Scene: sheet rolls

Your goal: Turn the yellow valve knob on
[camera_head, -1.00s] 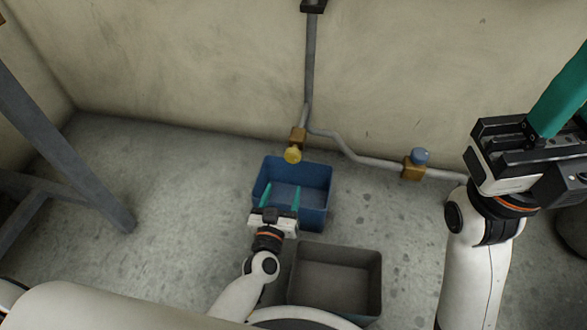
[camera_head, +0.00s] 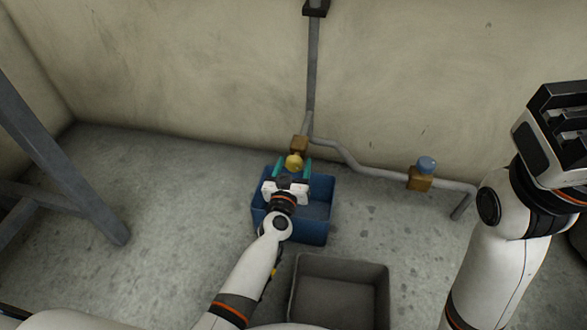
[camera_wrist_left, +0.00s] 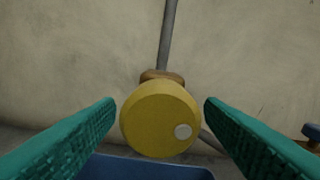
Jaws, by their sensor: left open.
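The yellow valve knob (camera_head: 294,161) sits on a brown valve body (camera_head: 299,145) on the pipe, low on the wall. In the left wrist view the knob (camera_wrist_left: 158,118) faces me, with a white dot toward the lower right of its face. My left gripper (camera_head: 293,168) is open, one teal finger on each side of the knob. In the left wrist view a narrow gap shows between the knob and each finger, so they look apart. My right gripper (camera_head: 560,135) is raised at the right; its fingers are not clearly visible.
A blue bin (camera_head: 318,232) stands below the knob, under my left gripper. A grey bin (camera_head: 342,270) stands nearer. A blue knob (camera_head: 427,164) is on a second valve to the right. A metal frame leg (camera_head: 75,175) stands at the left. Open floor lies between.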

